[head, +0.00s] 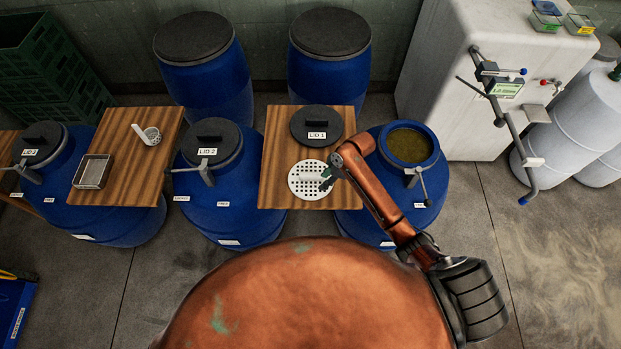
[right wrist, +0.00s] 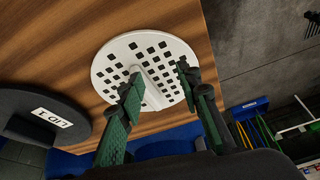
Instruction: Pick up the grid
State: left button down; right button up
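The grid (head: 308,181) is a white round plate with many square holes, lying flat on a wooden board between two blue barrels. In the right wrist view the grid (right wrist: 110,70) shows a raised white handle bar (right wrist: 152,88) at its middle. My right gripper (head: 328,178) is over the right part of the grid. In the right wrist view its two green fingers (right wrist: 160,78) are apart, one on each side of the handle, with a gap visible. I cannot tell whether a finger touches the grid. My left gripper is not in view.
A black lid marked LID 1 (head: 316,125) lies on the same wooden board (head: 276,160), behind the grid. An open barrel (head: 409,146) with murky contents stands to the right. A barrel with LID 2 (head: 211,143) stands to the left. Another board holds a metal tray (head: 93,172) and a ladle (head: 149,135).

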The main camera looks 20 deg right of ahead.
aim_at(311, 174)
jog(key=w+r, duration=0.1)
jog(key=w+a+r+n, duration=0.1)
jog(key=w, duration=0.1)
jog(key=w+r+n, duration=0.1)
jog(key=shift+w+a+r+g, duration=0.1)
jog(key=shift+w+a+g, duration=0.1)
jog(key=shift+g, duration=0.1)
jog(key=shift+w+a+y, duration=0.1)
jog(key=shift+y, duration=0.2)
jog(key=p+x, duration=0.1)
jog(key=x, duration=0.6)
jog(key=shift+w+f, duration=0.15)
jog(key=shift+f, duration=0.15)
jog(key=shift+c, duration=0.5)
grip_shut()
